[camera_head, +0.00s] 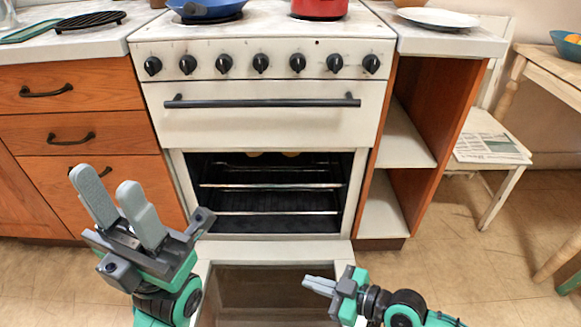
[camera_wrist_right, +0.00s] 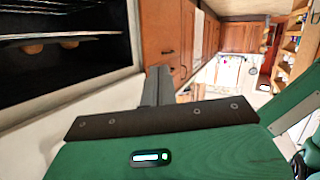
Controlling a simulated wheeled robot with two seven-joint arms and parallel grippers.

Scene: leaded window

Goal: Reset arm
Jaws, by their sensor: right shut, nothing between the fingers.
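My left gripper (camera_head: 106,180) points up at the left of the head view, in front of the wooden drawers. Its two grey fingers stand apart with nothing between them. My right gripper (camera_head: 307,284) is low in the head view, over the lowered oven door (camera_head: 270,285), pointing left. Its fingers are shut and empty; they also show in the right wrist view (camera_wrist_right: 157,85). The oven (camera_head: 265,190) stands open, with wire racks inside. Round brownish things (camera_head: 291,154) show near the top of its cavity, and also in the right wrist view (camera_wrist_right: 33,48).
A blue pan (camera_head: 207,9) and a red pot (camera_head: 319,8) stand on the stove top. A white plate (camera_head: 438,18) lies on the right counter, a black trivet (camera_head: 90,20) on the left. A white chair (camera_head: 490,140) holds a newspaper.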

